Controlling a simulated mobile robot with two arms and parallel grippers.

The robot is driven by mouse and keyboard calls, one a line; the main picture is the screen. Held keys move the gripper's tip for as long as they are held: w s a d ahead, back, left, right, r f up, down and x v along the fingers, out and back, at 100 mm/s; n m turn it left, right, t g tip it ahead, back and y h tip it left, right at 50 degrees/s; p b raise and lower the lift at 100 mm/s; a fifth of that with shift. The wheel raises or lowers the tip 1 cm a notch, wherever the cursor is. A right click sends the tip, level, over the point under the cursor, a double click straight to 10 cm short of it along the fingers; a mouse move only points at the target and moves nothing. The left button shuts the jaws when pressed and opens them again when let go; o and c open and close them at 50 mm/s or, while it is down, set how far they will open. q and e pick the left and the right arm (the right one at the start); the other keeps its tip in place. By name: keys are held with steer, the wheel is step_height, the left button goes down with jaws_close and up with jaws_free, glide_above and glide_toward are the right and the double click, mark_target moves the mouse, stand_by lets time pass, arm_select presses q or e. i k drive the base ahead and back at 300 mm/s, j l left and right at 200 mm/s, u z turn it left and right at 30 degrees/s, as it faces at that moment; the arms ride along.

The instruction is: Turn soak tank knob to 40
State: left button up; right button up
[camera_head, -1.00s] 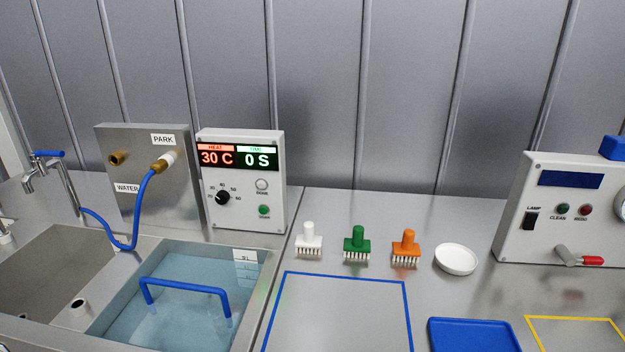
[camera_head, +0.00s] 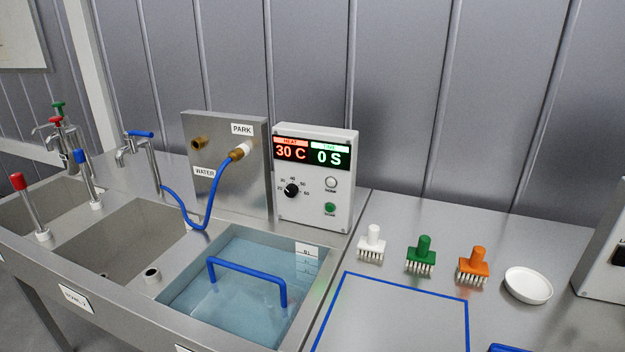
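The soak tank control box (camera_head: 314,205) is a pale upright panel behind the water-filled tank (camera_head: 199,258). Its display (camera_head: 312,153) reads 30 C in red and 0 S in green. The black soak tank knob (camera_head: 291,190) sits low on the left of the panel, with numbers around it. Its pointer is too small to read surely. A white button (camera_head: 331,182) and a green button (camera_head: 330,208) are to the right of the knob. Neither of my grippers is in view.
A blue handle (camera_head: 246,274) stands in the tank water. A blue hose (camera_head: 208,205) runs left of the box to a metal panel (camera_head: 226,135). White, green (camera_head: 421,253) and orange brushes and a white dish (camera_head: 528,285) stand right. Sinks and taps are left.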

mark_target(291, 190)
steer(key=i+j+z, duration=0.1)
steer(key=j, duration=0.35)
steer(key=i+j+z, duration=0.1)
steer(key=j, duration=0.35)
steer(key=i+j, duration=0.1)
steer(key=j, duration=0.35)
steer(key=i+j+z, duration=0.15)
steer(key=j, duration=0.3)
